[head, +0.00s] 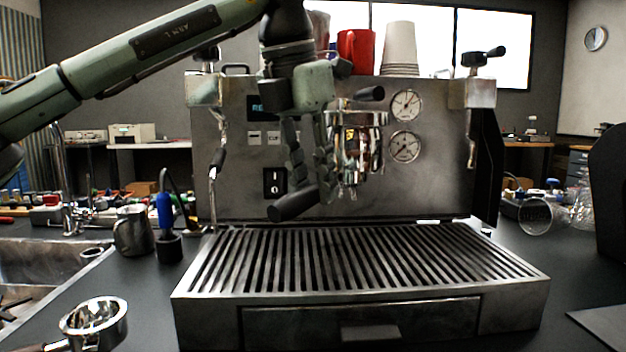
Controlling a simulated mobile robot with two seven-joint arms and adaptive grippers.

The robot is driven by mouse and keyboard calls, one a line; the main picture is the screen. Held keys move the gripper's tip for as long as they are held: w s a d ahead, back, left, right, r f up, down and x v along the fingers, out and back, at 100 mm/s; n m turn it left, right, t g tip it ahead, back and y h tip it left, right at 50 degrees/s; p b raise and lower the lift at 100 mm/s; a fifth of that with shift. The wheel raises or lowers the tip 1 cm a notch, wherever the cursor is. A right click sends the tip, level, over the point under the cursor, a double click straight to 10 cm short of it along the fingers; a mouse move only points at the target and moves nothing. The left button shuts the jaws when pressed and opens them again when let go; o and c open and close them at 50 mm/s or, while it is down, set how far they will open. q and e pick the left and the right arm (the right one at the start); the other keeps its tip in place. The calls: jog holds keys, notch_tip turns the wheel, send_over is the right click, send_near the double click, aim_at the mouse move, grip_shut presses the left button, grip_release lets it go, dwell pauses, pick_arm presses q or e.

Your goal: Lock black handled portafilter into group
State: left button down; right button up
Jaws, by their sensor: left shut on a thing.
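My left gripper (312,190) hangs fingers-down in front of the espresso machine (440,180), shut on the black-handled portafilter. The portafilter's black handle (293,204) sticks out below the fingers towards the lower left. Shiny chrome parts (350,165) show just right of the fingers, below the group (357,118). The fingers partly hide the join between handle and chrome, so I cannot tell whether the portafilter is seated or how far it is turned. My right gripper is not in view.
A slatted drip tray (360,270) spans the front below the gripper. A second portafilter (93,318) with a brown handle lies at the lower left. A steel pitcher (133,230) and a blue-handled tool (164,215) stand left of the machine. A red cup (356,50) and white cups (400,45) stand on top.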

pick_arm(q)
jog(key=shift+r, duration=0.75)
dwell(1.2)
jog(key=s+d+n+y, duration=0.2)
jog(key=d+n, duration=0.4)
jog(key=n, duration=0.2)
jog(key=shift+n+t, duration=0.3)
jog(key=shift+t, duration=0.1)
dwell(0.9)
jog(key=shift+s, duration=0.1)
jog(key=c, duration=1.2)
grip_release()
jog(key=shift+o, duration=0.2)
